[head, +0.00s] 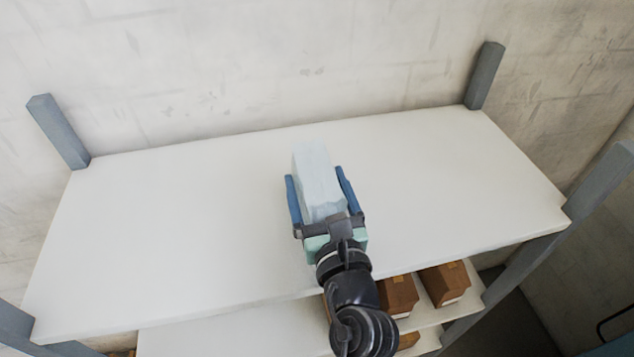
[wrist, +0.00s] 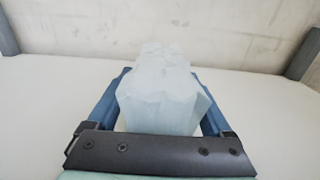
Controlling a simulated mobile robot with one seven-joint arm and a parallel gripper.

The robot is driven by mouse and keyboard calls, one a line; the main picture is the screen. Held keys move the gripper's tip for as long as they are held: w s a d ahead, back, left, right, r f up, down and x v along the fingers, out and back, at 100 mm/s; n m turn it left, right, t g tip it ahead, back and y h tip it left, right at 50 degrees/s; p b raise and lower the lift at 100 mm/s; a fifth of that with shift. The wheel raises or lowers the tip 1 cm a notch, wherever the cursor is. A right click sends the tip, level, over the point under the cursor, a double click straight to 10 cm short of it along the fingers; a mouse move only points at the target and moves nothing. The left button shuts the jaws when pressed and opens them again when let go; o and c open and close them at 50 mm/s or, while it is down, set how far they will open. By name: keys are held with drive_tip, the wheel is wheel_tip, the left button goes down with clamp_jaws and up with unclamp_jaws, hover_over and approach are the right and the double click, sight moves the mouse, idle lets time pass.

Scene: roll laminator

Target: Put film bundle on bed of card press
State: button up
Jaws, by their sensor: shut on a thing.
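The film bundle (head: 316,180) is a pale, whitish-blue block with a wrinkled surface. My gripper (head: 320,190) has its two blue fingers on either side of it and is shut on it. In the wrist view the bundle (wrist: 162,92) fills the space between the blue fingers (wrist: 160,100) and reaches forward past them. The bundle is over the middle of the white shelf top; I cannot tell whether it touches the surface. No card press is in view.
The white shelf top (head: 180,215) is bare around the bundle. Grey-blue posts stand at its corners, such as the back left post (head: 58,132) and back right post (head: 484,76). A lower shelf holds brown boxes (head: 443,283). A concrete wall (head: 270,60) stands behind.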

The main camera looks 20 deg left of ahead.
drive_tip(key=shift+f, duration=0.2)
drive_tip(key=o, duration=1.1)
drive_tip(key=shift+r, duration=0.1)
drive_tip(key=shift+o, duration=0.2)
drive_tip(key=shift+r, duration=0.2)
drive_tip(key=b+v, duration=0.3)
drive_tip(key=v, duration=0.8)
drive_tip(key=shift+w+f+b, duration=0.1)
drive_tip(key=shift+f+b, duration=0.1)
drive_tip(key=shift+b, duration=0.1)
drive_tip(key=shift+s+d+r, duration=0.15)
drive_tip(key=shift+s+d, duration=0.15)
drive_tip(key=shift+s, duration=0.2)
